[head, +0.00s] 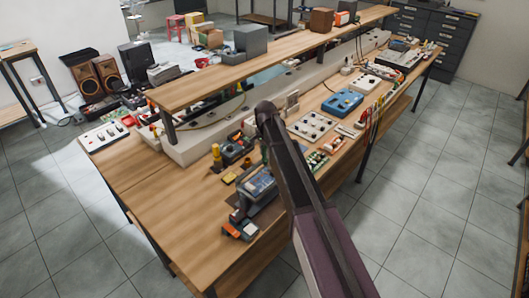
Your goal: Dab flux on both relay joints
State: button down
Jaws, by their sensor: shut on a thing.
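My arm (311,190) rises from the bottom edge to a dark joint (266,109) over the workbench (175,235). My gripper does not show; it seems hidden behind the arm, so I cannot see what is in it. Small green circuit boards (317,160) lie on the bench just right of the arm. I cannot make out the relay joints or the flux at this size. A grey-blue device (259,186) with an orange and dark part (241,229) stands left of the arm near the front edge.
A raised shelf (225,68) runs along the bench. A blue device (342,103), a white panel with knobs (311,126) and a yellow bottle (216,153) crowd the bench top. The near left bench corner is bare. Tiled floor (440,190) lies free at right.

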jog(key=shift+w+f, duration=0.1)
jog(key=shift+f, duration=0.1)
jog(key=shift+w+d+f+b, duration=0.2)
jog(key=shift+w+f+b, duration=0.05)
jog(key=shift+f+b, duration=0.35)
jog(key=shift+w+d+f+b, duration=0.3)
jog(key=shift+f+b, duration=0.15)
jog(key=shift+b, duration=0.1)
jog(key=shift+w+d+f+b, duration=0.15)
jog(key=shift+w+f+b, duration=0.1)
jog(key=shift+f+b, duration=0.35)
jog(key=shift+f+b, duration=0.35)
jog(key=shift+b, duration=0.1)
dwell(1.9)
jog(key=shift+r+p, duration=2.25)
jog(key=shift+p, duration=0.05)
